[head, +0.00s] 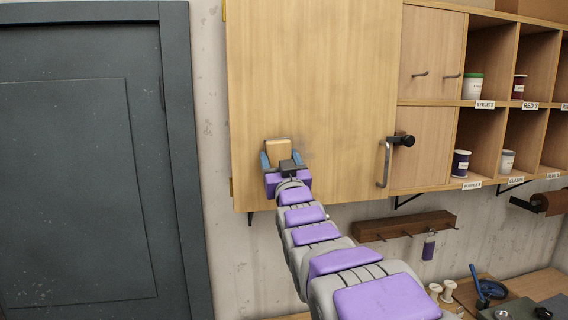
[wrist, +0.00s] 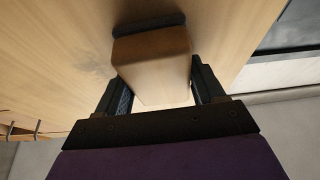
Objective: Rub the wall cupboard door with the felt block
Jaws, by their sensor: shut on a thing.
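The wall cupboard door (head: 310,70) is a large pale wood panel, shut, with a metal handle (head: 385,163) at its lower right. My gripper (head: 281,158) is at the door's lower left, its blue fingers shut on the felt block (head: 278,148). In the wrist view the block (wrist: 150,60) is wooden with a dark felt pad (wrist: 148,23) at its far end, facing the door (wrist: 60,45). The pad is at or very near the door; I cannot tell if it touches. A faint grey smudge (wrist: 97,62) shows on the door beside the block.
A dark grey door (head: 75,180) stands at left. At right are shelf compartments with labelled pots (head: 461,163). Below hangs a brown peg rail (head: 404,226), above a bench (head: 535,285) with tools and spools. A black knob (head: 404,140) sticks out beside the handle.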

